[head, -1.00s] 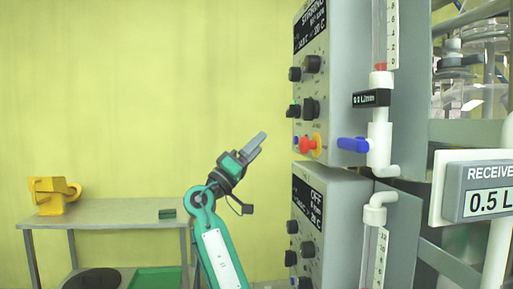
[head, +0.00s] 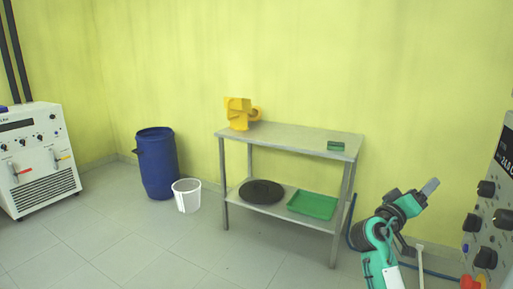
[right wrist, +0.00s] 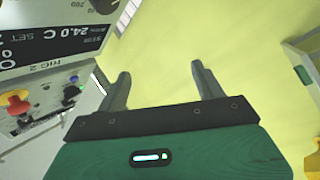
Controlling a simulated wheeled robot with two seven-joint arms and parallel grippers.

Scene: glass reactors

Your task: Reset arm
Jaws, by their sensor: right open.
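My right arm, green and grey, rises at the lower right of the head view. Its gripper (head: 428,190) points up and to the right, in front of the yellow wall and left of the control panel (head: 490,225). In the right wrist view the two grey fingers (right wrist: 162,88) stand apart with nothing between them. That view also shows the panel's display and its red and yellow knob (right wrist: 15,103) at the left. My left gripper is not in view.
A metal table (head: 290,138) holds a yellow object (head: 238,114) and a small green block (head: 336,146). Its lower shelf bears a black disc (head: 261,191) and a green tray (head: 314,205). A blue barrel (head: 157,165), white bucket (head: 187,196) and white machine (head: 36,160) stand left. The floor between is clear.

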